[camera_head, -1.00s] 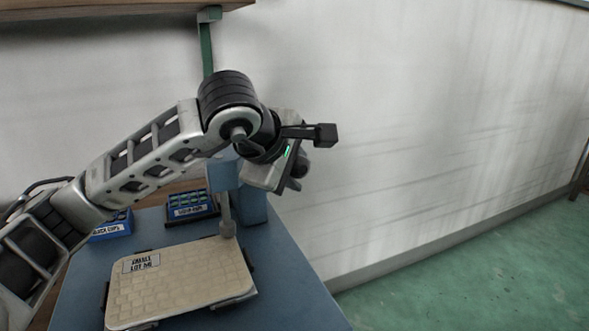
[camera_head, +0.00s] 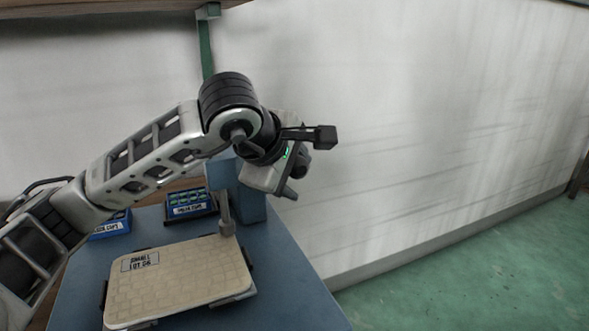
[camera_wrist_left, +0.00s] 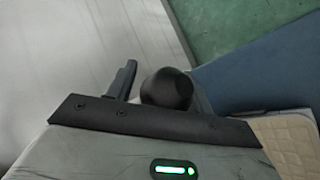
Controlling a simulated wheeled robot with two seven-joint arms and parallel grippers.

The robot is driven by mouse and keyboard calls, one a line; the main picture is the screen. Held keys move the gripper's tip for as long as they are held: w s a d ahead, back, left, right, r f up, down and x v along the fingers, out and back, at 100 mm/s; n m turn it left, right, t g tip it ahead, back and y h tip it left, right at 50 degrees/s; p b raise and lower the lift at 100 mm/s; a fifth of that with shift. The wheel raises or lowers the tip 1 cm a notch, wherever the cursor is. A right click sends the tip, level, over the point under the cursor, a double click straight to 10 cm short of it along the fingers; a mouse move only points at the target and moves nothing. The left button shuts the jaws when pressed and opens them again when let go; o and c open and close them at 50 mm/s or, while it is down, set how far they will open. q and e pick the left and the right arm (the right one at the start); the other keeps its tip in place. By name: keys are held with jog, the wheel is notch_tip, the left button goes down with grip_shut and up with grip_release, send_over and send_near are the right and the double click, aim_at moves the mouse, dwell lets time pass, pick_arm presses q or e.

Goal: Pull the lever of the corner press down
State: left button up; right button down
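The blue corner press (camera_head: 252,206) stands at the back right of the blue table, with its grey ram (camera_head: 226,214) pointing down at the corner of a cream panel (camera_head: 185,280). My left gripper (camera_head: 295,177) is above and right of the press. The dark round knob (camera_head: 301,163) of the lever shows at its fingers, and the rest of the lever is hidden behind the gripper. In the left wrist view the knob (camera_wrist_left: 167,89) appears between the two fingers, with a gap on the left finger's side, so the gripper looks open. My right gripper is not in view.
Two blue boxes of caps, one behind the panel (camera_head: 190,204) and one farther left (camera_head: 112,225), stand on the table (camera_head: 290,290). A pale wall (camera_head: 430,120) rises close behind the press. Green floor (camera_head: 480,280) is clear at the right.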

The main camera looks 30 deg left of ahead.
pick_arm(q)
jog(key=shift+s+d+r+p, duration=0.15)
jog(key=shift+s+r, duration=0.25)
jog(key=shift+s, duration=0.3)
jog(key=shift+s+d+r+p, duration=0.15)
jog(key=shift+s+r, duration=0.2)
jog(key=shift+s, duration=0.3)
jog(key=s+d+r, duration=0.1)
jog(key=s+r, duration=0.2)
jog(key=s, duration=0.3)
jog(key=s+d+r, duration=0.1)
jog(key=s+r, duration=0.2)
jog(key=s, duration=0.4)
jog(key=shift+s+r+b, duration=0.2)
jog(key=shift+r+b, duration=0.1)
jog(key=shift+r, duration=0.1)
dwell(0.4)
